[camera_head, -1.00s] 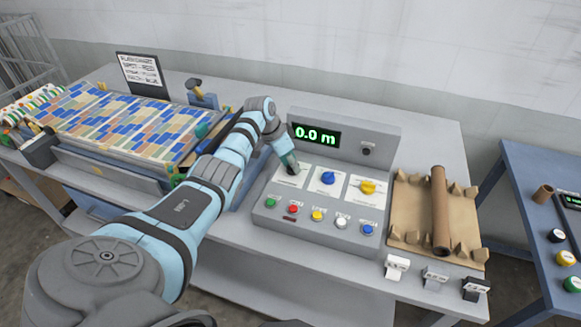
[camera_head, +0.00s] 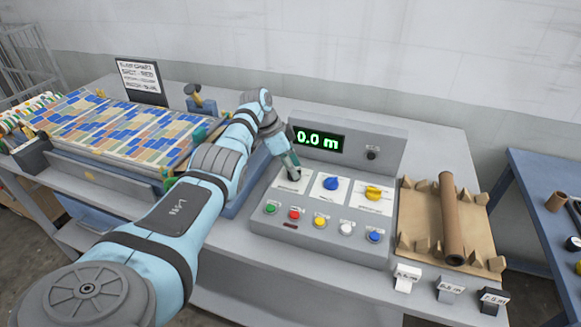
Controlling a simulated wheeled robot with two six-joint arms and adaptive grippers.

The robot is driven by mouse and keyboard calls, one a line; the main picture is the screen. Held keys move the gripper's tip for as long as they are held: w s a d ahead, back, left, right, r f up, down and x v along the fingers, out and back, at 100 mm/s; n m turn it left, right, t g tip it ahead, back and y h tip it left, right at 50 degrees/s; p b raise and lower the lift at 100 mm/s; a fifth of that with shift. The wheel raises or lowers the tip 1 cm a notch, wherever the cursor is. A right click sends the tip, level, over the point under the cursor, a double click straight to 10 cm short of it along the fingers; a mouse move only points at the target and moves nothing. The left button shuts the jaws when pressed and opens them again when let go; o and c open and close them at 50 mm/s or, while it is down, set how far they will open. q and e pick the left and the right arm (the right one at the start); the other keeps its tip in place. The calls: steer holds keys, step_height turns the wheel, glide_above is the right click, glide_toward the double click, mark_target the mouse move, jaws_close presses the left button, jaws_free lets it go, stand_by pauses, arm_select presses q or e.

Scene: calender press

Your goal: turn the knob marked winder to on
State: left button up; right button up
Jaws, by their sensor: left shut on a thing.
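The grey control panel (camera_head: 265,219) stands on the table with three knobs on white plates. The left knob is mostly hidden by my left gripper (camera_head: 292,176), which is shut on it. The blue knob (camera_head: 331,184) is in the middle and the yellow knob (camera_head: 374,193) is on the right, both clear of the gripper. The plate labels are too small to read, so I cannot tell from them which knob is marked winder. The display (camera_head: 318,140) reads 0.0 m in green. My right gripper is not in view.
A row of several coloured buttons (camera_head: 320,221) runs along the panel's front. A brown roll (camera_head: 449,220) lies on a board at the right. A patterned sheet machine (camera_head: 110,125) stands at the left. Small labelled blocks (camera_head: 450,289) stand at the table's front edge.

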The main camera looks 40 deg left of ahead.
arm_select(q)
steer(key=o, duration=0.7)
steer(key=shift+s+d+f, duration=0.1)
steer(key=shift+d+f, duration=0.1)
steer(key=shift+f, duration=0.05)
steer(key=o, duration=0.3)
steer(key=shift+o, duration=0.5)
steer(key=shift+w, duration=0.35)
steer(key=v, duration=1.2)
